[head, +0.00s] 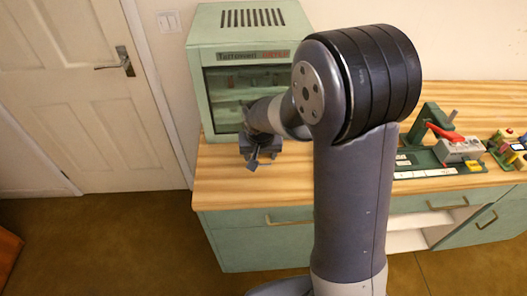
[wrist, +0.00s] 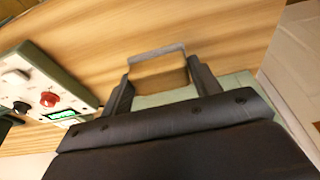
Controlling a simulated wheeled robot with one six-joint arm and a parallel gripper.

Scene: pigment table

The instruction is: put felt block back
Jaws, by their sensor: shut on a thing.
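My gripper (wrist: 160,82) is shut on the felt block (wrist: 160,70) in the wrist view. The block has a tan-brown body with a grey strip along its far edge, and it sits between the two dark fingers. In the head view my gripper (head: 253,160) points downward above the left end of the wooden table, in front of the green cabinet. The block is too small to make out clearly there. Whether it touches the tabletop cannot be told.
The green cabinet (head: 238,50) with a glass front and shelves stands at the table's back left. A green stand with a red lever (head: 440,131) stands at right. A panel with a red knob (wrist: 49,99) shows in the wrist view.

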